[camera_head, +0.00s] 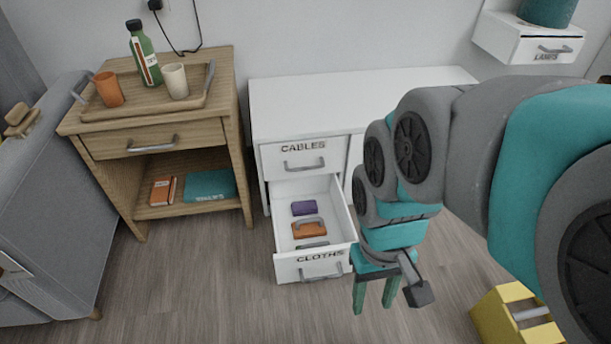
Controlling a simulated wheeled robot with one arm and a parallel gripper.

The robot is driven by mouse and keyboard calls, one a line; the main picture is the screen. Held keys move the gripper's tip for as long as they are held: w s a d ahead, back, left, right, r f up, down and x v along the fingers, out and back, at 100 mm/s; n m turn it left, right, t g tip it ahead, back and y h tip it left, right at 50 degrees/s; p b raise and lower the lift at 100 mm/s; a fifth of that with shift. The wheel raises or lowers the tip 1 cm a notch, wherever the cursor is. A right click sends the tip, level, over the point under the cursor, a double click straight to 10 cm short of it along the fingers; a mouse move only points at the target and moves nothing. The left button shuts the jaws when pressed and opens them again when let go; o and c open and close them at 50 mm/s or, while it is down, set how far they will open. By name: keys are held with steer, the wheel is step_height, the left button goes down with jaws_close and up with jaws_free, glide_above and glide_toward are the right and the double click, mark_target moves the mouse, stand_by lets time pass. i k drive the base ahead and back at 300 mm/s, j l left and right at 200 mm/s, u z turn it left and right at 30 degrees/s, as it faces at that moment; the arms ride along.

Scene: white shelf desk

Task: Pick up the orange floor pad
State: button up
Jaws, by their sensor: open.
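The orange floor pad (309,230) lies in the open drawer (342,210) marked CLOTHS, with a grey handle-like strip across its upper part. A purple block (303,208) lies behind it in the drawer. A dark grey thing lies in front of it, partly hidden by the drawer front. My gripper (374,302) points down, to the right of the drawer front in the picture. Its two green fingers are apart with nothing between them. My arm comes in from the right and hides part of the desk's right side.
The white desk (350,98) has a bare top and a closed CABLES drawer (300,156) above the open one. A wooden side table (168,205) with a tray (140,103) stands left. A yellow box (497,312) is at lower right. Floor before the drawer is clear.

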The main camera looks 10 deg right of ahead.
mark_target(311, 227)
steer(key=j+z, duration=0.15)
steer(key=z, duration=0.3)
steer(key=k+j+z, duration=0.1)
steer(key=z, duration=0.35)
steer(key=k+j+z, duration=0.1)
steer(key=z, duration=0.35)
steer(key=k+j+z, duration=0.1)
steer(key=z, duration=0.35)
steer(key=k+j, duration=0.2)
steer(key=k, duration=0.3)
